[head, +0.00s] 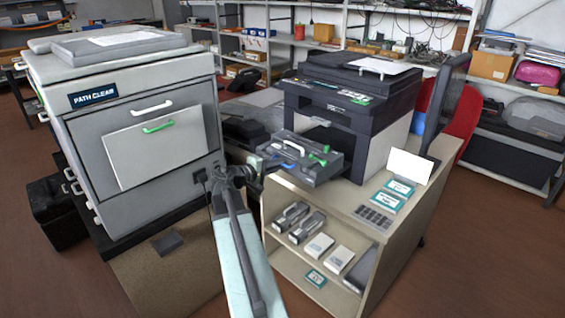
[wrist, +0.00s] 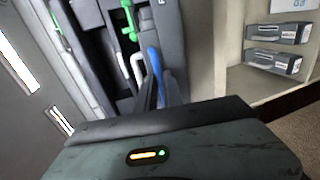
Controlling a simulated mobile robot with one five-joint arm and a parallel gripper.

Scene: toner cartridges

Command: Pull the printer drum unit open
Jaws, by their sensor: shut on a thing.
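The black printer (head: 345,103) stands on a beige cabinet. Its grey drum unit (head: 318,172) sticks out of the front opening, with a blue handle (head: 293,148) and green levers (head: 318,157). My gripper (head: 258,168) is at the front left of the drum unit. In the wrist view, my gripper (wrist: 152,92) is shut on the blue handle (wrist: 156,62), its dark fingers partly covering it. A white handle (wrist: 137,68) and a green lever (wrist: 129,20) lie just beyond. The exact grip contact is small and partly hidden.
A large grey copier (head: 140,130) labelled "PATH CLEAR" stands close on the left. The cabinet's open shelves (head: 275,262) hold cartridges and boxes. Teal boxes (head: 390,198) and a dark monitor (head: 448,105) are on the cabinet top at right.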

